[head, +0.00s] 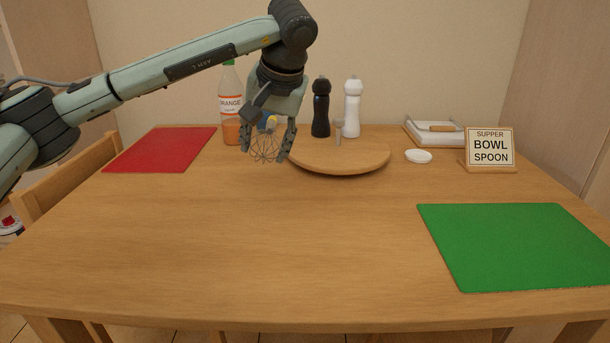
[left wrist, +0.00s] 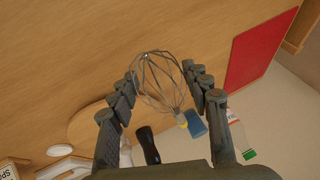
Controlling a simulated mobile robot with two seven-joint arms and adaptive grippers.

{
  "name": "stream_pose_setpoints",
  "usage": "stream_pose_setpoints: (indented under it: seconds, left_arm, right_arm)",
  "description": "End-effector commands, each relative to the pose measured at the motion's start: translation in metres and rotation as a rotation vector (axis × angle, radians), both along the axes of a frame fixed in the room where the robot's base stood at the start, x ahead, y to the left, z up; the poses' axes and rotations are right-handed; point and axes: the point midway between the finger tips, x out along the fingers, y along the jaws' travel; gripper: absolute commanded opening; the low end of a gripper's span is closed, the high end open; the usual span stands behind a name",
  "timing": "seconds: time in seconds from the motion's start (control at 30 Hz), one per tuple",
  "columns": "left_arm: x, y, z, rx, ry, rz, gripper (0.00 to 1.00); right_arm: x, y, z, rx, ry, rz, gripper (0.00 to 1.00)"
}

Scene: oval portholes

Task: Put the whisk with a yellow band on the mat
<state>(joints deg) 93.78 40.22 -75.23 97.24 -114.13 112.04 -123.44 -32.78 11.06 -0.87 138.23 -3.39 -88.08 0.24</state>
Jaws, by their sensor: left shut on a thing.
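The whisk (head: 266,149) has a wire balloon and a yellow band, and hangs balloon-down from my left gripper (head: 267,143) at the back left of the table, beside the round board. My left gripper is shut on the whisk, its fingers on either side of the wires. The left wrist view shows the wires (left wrist: 158,82) between the fingers, with the yellow band near the palm. The whisk's handle is mostly hidden. A red mat (head: 162,150) lies at the back left and a green mat (head: 520,245) at the front right. My right gripper is out of view.
The round board (head: 345,160) carries a small grey upright thing. Behind stand an orange bottle (head: 230,100), a black mill (head: 320,108) and a white mill (head: 352,108). A white dish (head: 418,156) and a sign (head: 490,147) are right. The table's front middle is clear.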

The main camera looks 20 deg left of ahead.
Motion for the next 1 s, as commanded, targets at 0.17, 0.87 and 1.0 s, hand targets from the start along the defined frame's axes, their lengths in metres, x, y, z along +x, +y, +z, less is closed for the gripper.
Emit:
stream_pose_setpoints:
  seconds: [0.17, 0.87, 1.0]
  left_arm:
    - [-0.001, 0.0, -0.036, 0.001, 0.005, -0.001, 0.14]
    - [0.0, 0.0, -0.095, 0.001, 0.0, 0.0, 0.14]
    - [0.0, 0.0, -0.097, 0.001, 0.001, 0.001, 0.14]
  right_arm:
    - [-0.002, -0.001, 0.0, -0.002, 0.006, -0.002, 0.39]
    - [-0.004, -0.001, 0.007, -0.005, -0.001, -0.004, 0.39]
    - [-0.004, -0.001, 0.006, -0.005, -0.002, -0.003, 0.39]
